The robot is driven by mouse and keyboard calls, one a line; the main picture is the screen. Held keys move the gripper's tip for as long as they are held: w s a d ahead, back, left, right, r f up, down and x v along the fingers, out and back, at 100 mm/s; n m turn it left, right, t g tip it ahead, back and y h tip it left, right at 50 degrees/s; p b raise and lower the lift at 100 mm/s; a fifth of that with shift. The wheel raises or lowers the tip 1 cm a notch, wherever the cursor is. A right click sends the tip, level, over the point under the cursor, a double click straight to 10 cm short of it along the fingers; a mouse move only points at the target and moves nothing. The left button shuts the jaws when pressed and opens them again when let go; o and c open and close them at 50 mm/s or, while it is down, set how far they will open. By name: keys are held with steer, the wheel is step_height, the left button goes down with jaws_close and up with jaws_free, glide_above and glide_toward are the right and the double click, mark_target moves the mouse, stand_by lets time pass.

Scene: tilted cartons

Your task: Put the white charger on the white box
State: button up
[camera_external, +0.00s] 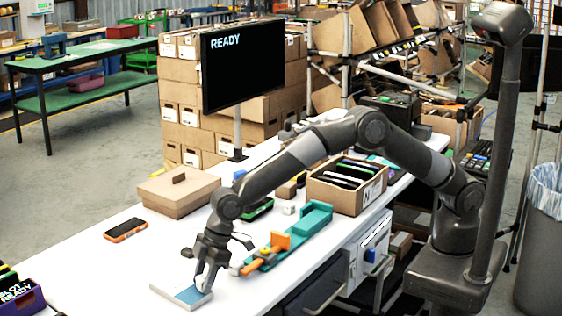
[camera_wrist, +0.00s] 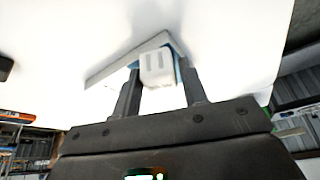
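The white box, flat with a blue panel on top (camera_external: 172,290), lies near the front edge of the white table. My gripper (camera_external: 204,284) points down over its right part. In the wrist view, the white charger (camera_wrist: 157,68), with two dark slots on its face, sits between my fingertips (camera_wrist: 158,80). The fingers are apart, with narrow gaps seeming to show beside the charger. An edge of the box (camera_wrist: 118,66) shows behind it. The charger seems to be on or just over the box; contact cannot be told. The fingers hide the charger in the external view.
An orange-edged phone (camera_external: 126,230) and a closed brown carton (camera_external: 178,192) lie to the left and behind. A teal tool with orange parts (camera_external: 290,238) lies right of my gripper. An open carton of dark items (camera_external: 346,186) stands farther right. The table between phone and box is clear.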

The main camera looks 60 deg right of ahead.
steer(key=shift+o, duration=1.2)
steer(key=shift+r, duration=0.1)
steer(key=v, duration=1.2)
steer(key=shift+d, duration=0.15)
